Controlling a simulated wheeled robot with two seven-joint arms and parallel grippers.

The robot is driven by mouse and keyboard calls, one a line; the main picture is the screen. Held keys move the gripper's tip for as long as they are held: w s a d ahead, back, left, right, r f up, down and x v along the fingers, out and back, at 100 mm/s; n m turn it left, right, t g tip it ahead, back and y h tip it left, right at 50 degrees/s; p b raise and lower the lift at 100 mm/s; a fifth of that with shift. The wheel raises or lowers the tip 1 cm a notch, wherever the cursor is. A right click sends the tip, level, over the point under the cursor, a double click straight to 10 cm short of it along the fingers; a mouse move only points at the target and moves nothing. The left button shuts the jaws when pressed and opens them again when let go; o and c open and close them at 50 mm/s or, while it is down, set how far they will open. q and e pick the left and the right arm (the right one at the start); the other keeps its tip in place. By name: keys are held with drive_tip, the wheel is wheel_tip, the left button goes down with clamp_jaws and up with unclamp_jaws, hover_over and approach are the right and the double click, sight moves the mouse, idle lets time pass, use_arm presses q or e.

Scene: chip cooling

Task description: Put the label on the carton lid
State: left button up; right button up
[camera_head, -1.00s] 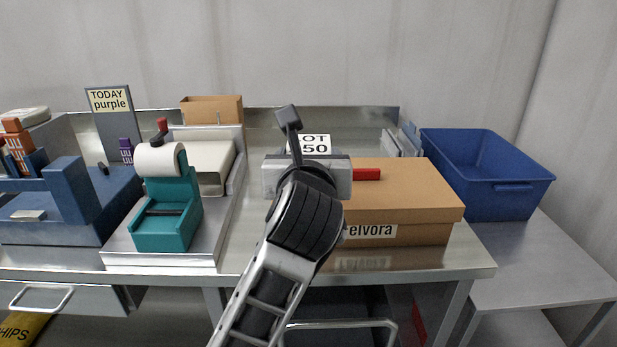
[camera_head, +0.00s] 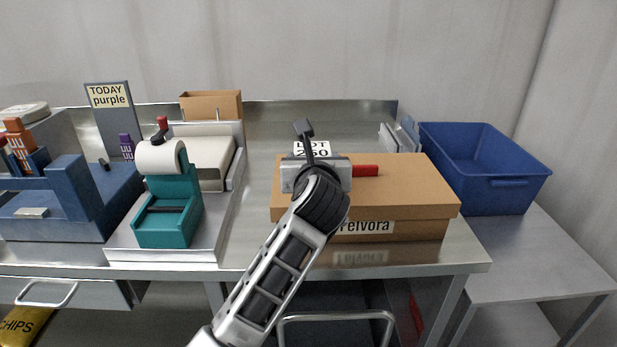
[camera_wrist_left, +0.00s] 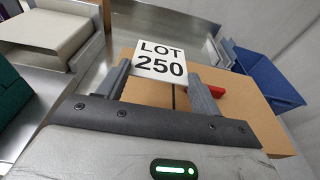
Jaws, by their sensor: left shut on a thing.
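The white label (camera_head: 312,149) reads LOT 250 and shows clearly in the left wrist view (camera_wrist_left: 161,60). My left gripper (camera_wrist_left: 160,82) is shut on the label, with a finger at each side of its near edge. In the head view my left gripper (camera_head: 314,164) is over the left part of the carton lid (camera_head: 415,180). The tan carton (camera_head: 425,228) is closed and has a Pelvora sticker on its front. The label overlaps the lid's back area; I cannot tell the gap below it. My right gripper is out of view.
A red block (camera_head: 366,170) shows at the lid, right of my gripper. A teal label dispenser (camera_head: 168,228) stands left of the carton. A blue bin (camera_head: 490,190) is at the right. A small open box (camera_head: 211,105) and a TODAY purple sign (camera_head: 107,95) are behind.

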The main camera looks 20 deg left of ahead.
use_arm(q)
drive_tip(key=shift+w+a+f, duration=0.3)
drive_tip(key=shift+w+f, duration=0.05)
drive_tip(key=shift+f, duration=0.2)
drive_tip(key=shift+w+a+f, duration=0.3)
drive_tip(key=shift+f, duration=0.2)
drive_tip(key=f, duration=0.3)
drive_tip(key=shift+w+a+f, duration=0.15)
drive_tip(key=shift+w, duration=0.05)
drive_tip(key=shift+f, duration=0.15)
